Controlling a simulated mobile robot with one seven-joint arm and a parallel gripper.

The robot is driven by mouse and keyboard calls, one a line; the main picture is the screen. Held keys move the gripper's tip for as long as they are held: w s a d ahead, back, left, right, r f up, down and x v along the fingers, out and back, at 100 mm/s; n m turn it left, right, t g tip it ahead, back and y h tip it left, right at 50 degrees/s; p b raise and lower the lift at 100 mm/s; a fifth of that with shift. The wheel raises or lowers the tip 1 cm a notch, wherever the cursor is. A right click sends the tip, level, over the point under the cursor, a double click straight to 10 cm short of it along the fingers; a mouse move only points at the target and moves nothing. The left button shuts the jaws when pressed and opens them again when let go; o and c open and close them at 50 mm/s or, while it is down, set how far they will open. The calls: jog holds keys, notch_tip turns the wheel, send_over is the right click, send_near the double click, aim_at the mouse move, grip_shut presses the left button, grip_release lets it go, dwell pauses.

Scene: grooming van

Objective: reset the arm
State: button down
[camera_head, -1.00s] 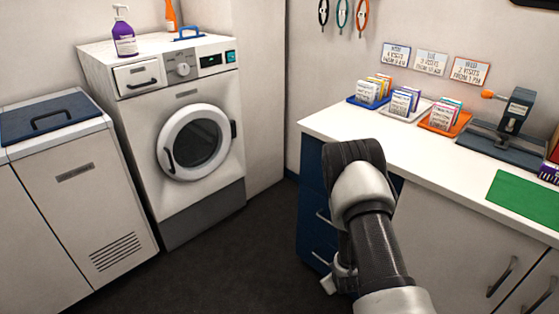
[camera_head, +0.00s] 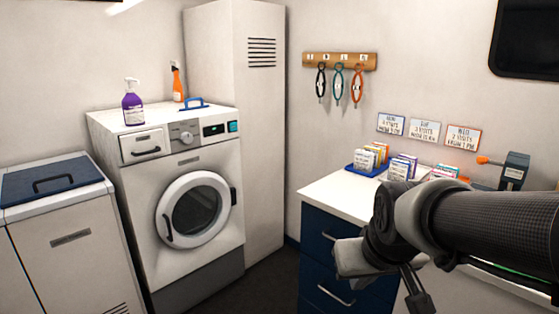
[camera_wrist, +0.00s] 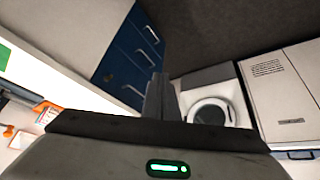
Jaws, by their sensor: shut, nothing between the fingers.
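My arm reaches in from the right edge of the head view, in front of the counter. My gripper (camera_wrist: 157,96) shows in the wrist view as dark fingers standing together, shut with nothing between them. In the head view a dark narrow part that looks like the finger end (camera_head: 420,298) hangs below the wrist, in front of the blue drawers (camera_head: 330,250). It is apart from everything I can see there. Those drawers also show at upper left in the wrist view (camera_wrist: 135,55).
The white counter (camera_head: 335,197) carries card holders (camera_head: 370,158) and a dark clamp device (camera_head: 514,172). A washing machine (camera_head: 190,210) with a purple bottle (camera_head: 132,103) on top stands left, beside a blue-lidded bin (camera_head: 55,180). Dark floor between them is clear. Loops hang on a wall rack (camera_head: 340,61).

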jog(key=s+r, duration=0.4)
jog(key=s, duration=0.7)
notch_tip(320, 180, up, 24)
jog(key=p, duration=2.4)
jog(key=shift+a+m, duration=0.35)
jog(key=shift+m, duration=0.05)
